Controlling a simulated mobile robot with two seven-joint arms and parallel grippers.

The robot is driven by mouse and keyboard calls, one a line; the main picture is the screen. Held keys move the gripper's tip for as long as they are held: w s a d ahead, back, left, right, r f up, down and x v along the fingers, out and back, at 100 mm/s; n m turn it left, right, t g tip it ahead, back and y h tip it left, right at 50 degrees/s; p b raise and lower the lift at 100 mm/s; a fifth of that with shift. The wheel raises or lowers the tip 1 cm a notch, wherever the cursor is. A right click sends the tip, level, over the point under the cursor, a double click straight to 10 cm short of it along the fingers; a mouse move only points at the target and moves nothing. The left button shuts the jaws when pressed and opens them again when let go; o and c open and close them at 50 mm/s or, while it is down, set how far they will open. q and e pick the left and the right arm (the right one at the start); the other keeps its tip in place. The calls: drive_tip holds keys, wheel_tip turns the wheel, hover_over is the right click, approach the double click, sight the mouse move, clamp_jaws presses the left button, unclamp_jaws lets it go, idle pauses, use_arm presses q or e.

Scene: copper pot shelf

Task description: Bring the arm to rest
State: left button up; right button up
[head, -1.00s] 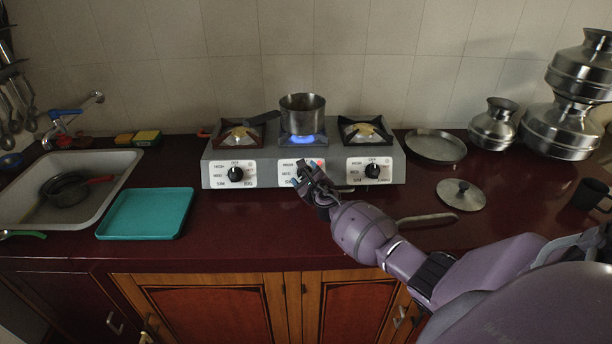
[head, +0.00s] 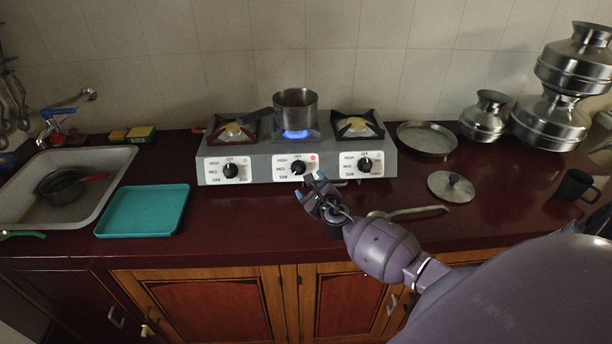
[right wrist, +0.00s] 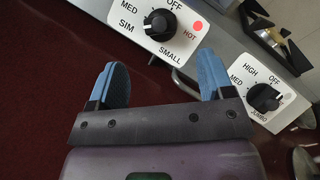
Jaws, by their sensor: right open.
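My right arm reaches in from the lower right in the head view. Its gripper (head: 314,188) is open and empty, a little in front of the stove (head: 262,161) and apart from the middle knob (head: 298,167). In the right wrist view the two blue finger pads of the gripper (right wrist: 162,82) stand wide apart with nothing between them. The middle knob (right wrist: 160,25) is beyond them, beside a lit red dot marked HOT. A steel saucepan (head: 295,108) sits on the middle burner over a blue flame. My left gripper is not in view.
A teal tray (head: 143,211) lies left of the stove, beside the sink (head: 112,162) holding a pan (head: 62,187). A ladle (head: 418,210), a lid (head: 451,186), a steel plate (head: 427,138), a dark mug (head: 574,186) and steel pots (head: 551,119) are on the right. The front middle counter is clear.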

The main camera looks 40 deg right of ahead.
drive_tip(key=shift+v, duration=0.8)
